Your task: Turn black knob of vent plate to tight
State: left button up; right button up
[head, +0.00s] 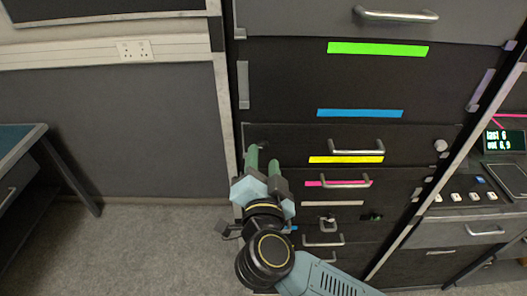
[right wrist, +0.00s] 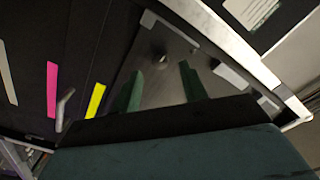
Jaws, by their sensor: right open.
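A small dark knob (right wrist: 160,58) stands on a dark plate (right wrist: 158,88) in the right wrist view. It lies just beyond and between the green fingertips of my right gripper (right wrist: 161,72). The gripper is open, and the knob looks apart from both fingers. In the head view my right gripper (head: 262,157) is at the left edge of the dark cabinet front, level with the yellow strip. A small dark shape, probably the same knob (head: 264,146), shows by the fingertips. Its turn angle is too small to read. My left gripper is not in view.
The panels carry metal handles (head: 357,147) and coloured strips, with a yellow strip (head: 346,160) near my right gripper. A pale metal post (head: 226,110) runs along the cabinet's left edge. A blue-topped desk (head: 20,137) stands far left. The floor between is clear.

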aim_at(263, 147)
jog(key=shift+w, duration=1.5)
grip_shut()
